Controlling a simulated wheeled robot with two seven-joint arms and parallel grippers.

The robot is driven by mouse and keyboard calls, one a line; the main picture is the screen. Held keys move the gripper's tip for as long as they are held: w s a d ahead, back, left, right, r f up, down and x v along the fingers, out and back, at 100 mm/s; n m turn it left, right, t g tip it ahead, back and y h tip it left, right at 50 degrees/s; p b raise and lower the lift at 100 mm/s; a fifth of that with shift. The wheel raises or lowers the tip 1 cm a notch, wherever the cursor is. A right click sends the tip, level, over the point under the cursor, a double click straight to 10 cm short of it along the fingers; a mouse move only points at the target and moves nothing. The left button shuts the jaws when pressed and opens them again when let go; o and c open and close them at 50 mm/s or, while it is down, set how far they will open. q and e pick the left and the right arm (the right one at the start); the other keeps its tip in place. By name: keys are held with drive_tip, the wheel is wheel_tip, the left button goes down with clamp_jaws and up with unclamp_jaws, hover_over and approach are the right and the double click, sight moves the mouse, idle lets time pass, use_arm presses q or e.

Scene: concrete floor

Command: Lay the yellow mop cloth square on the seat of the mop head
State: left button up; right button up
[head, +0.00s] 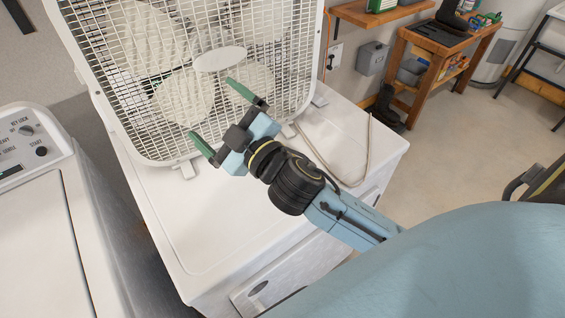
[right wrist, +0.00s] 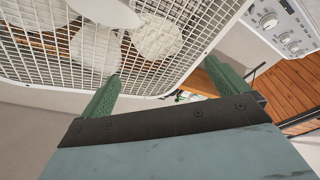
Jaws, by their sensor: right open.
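Neither the yellow mop cloth nor the mop head shows in these views. My right gripper (head: 217,117) has green fingers spread apart with nothing between them. It is in front of a white box fan's grille, above the white appliance top. In the right wrist view the two green fingers of my right gripper (right wrist: 168,92) are also apart and point toward the fan's lower edge. I cannot tell whether the fingers touch the grille. My left gripper is not in view.
The white box fan (head: 140,75) stands on a white appliance (head: 345,130) with a cord on its top. A washer (head: 35,215) with a control panel stands at left. A wooden bench (head: 440,50) is at the back right. Concrete floor (head: 460,130) is clear at right.

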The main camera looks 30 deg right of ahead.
drive_tip(key=a+r+n+g+y, duration=0.2)
drive_tip(key=a+r+n+y, duration=0.3)
drive_tip(key=a+n+y, duration=0.45)
drive_tip(key=s+a+f+n+g+y, duration=0.3)
drive_tip(key=f+n+g+y, duration=0.1)
drive_tip(key=n+g, duration=1)
drive_tip(key=w+d+f+n+g+h, duration=0.25)
drive_tip(key=d+f+n+h, duration=0.25)
drive_tip(key=d+f+h, duration=0.45)
drive_tip(key=w+d+f+m+h, duration=0.15)
drive_tip(key=d+h, duration=0.65)
drive_tip(key=d, duration=0.9)
drive_tip(key=shift+m+g, duration=0.35)
drive_tip(key=shift+m, duration=0.05)
drive_tip(key=f, duration=0.6)
drive_tip(key=shift+w+d+f+p, duration=0.1)
drive_tip(key=shift+w+f+p, duration=0.1)
drive_tip(key=shift+p, duration=0.1)
drive_tip(key=shift+w+d+f+p, duration=0.15)
drive_tip(key=shift+f+p, duration=0.05)
drive_tip(key=shift+f, duration=1.4)
drive_tip(key=shift+w+d+f+p, duration=0.1)
drive_tip(key=shift+w+f+p, duration=0.1)
drive_tip(key=shift+f, duration=1.35)
